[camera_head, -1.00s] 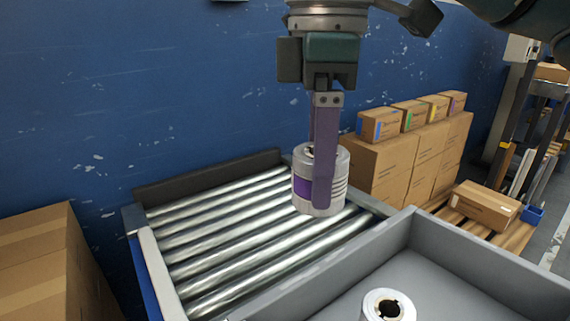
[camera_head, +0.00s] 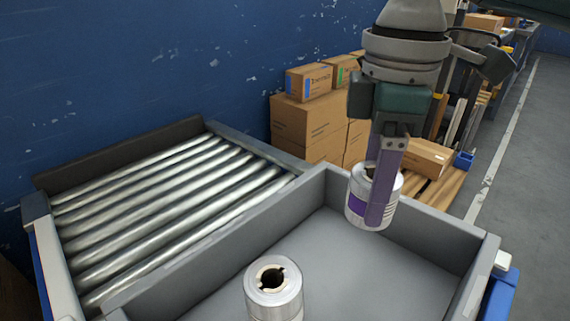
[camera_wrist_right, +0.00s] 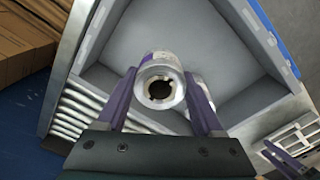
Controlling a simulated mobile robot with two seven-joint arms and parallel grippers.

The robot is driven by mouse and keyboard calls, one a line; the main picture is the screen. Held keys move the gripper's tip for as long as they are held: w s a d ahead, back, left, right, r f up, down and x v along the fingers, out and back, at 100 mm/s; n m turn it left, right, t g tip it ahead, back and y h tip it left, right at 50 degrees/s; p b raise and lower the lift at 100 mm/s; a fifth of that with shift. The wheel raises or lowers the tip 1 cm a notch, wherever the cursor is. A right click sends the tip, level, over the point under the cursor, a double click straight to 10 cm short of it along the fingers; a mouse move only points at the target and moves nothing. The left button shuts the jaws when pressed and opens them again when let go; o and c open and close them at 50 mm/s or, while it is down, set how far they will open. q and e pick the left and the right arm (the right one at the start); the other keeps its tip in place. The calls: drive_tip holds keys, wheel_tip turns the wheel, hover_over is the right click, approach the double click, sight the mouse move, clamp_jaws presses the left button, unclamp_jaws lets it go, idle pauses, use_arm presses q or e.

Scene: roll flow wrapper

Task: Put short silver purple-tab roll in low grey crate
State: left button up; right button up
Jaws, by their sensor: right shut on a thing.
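The short silver roll with a purple tab (camera_head: 356,204) is upright in my right gripper (camera_head: 382,205), which is shut on it. In the head view it hangs over the low grey crate (camera_head: 330,245), near the crate's back right part. In the right wrist view the roll (camera_wrist_right: 160,80) sits between the two purple fingers (camera_wrist_right: 163,105), with the crate floor (camera_wrist_right: 185,35) beyond. The gripper hides part of the roll's side.
Another silver roll (camera_head: 273,285) stands in the crate's near left part. A roller conveyor (camera_head: 160,210) adjoins the crate on the left. Cardboard boxes (camera_head: 310,125) are stacked behind. The crate's middle floor is clear.

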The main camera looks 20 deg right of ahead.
wheel_tip(320, 180, down, 5)
drive_tip(key=shift+f+b, duration=0.2)
drive_tip(key=shift+b, duration=0.45)
use_arm(q)
wheel_tip(320, 180, down, 4)
drive_tip(key=shift+r+b, duration=0.25)
drive_tip(key=shift+b, duration=0.5)
use_arm(e)
wheel_tip(320, 180, down, 4)
drive_tip(key=shift+r, duration=0.2)
use_arm(q)
drive_tip(key=shift+f, duration=0.1)
use_arm(e)
drive_tip(key=shift+f, duration=0.3)
use_arm(q)
drive_tip(key=shift+d, duration=0.1)
use_arm(e)
drive_tip(key=shift+f, duration=0.2)
drive_tip(key=shift+f, duration=0.35)
drive_tip(key=o, duration=1.5)
